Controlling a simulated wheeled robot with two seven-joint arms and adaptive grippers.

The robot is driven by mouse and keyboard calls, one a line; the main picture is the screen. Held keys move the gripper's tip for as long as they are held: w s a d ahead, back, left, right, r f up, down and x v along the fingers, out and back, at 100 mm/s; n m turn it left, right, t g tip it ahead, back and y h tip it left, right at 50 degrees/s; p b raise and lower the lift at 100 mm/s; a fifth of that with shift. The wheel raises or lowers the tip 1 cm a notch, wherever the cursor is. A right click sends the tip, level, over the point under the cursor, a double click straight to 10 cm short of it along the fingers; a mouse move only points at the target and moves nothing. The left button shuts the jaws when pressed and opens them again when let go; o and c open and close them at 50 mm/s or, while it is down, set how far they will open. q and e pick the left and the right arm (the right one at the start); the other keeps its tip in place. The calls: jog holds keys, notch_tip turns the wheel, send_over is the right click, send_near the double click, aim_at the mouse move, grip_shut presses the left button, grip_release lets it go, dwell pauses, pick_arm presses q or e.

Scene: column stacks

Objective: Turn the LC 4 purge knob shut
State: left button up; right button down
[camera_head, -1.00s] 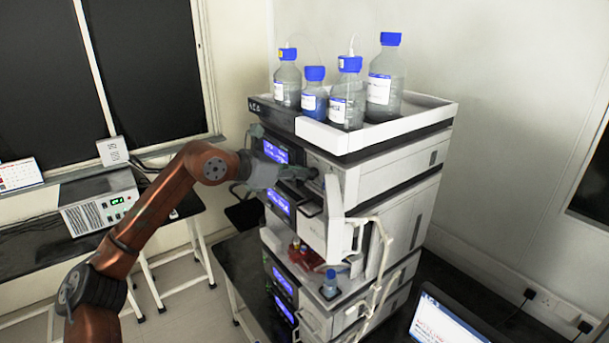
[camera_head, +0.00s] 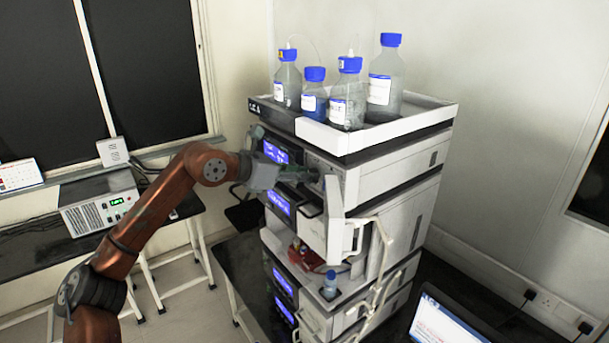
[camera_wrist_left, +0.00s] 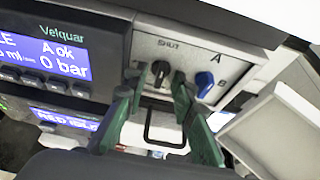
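A black purge knob (camera_wrist_left: 160,72) sits on the pale front panel under the word "SHUT". A blue knob (camera_wrist_left: 205,84) is to its right, near the letters A and B. My left gripper (camera_wrist_left: 156,84) is open, with its green fingers on either side of the black knob. I cannot tell whether they touch it. In the head view the left gripper (camera_head: 305,174) reaches the upper front of the instrument stack (camera_head: 405,175), and the knob is too small to make out there. No LC number is readable. My right gripper is not in view.
A display (camera_wrist_left: 45,52) reading "0 bar" is left of the knobs. An open door (camera_head: 335,225) projects just below and right of the gripper. Several blue-capped bottles stand in the top tray (camera_head: 400,125). A laptop (camera_head: 445,320) is at the lower right.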

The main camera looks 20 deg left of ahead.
pick_arm(q)
jog(key=v, duration=1.2)
jog(key=shift+f, duration=0.1)
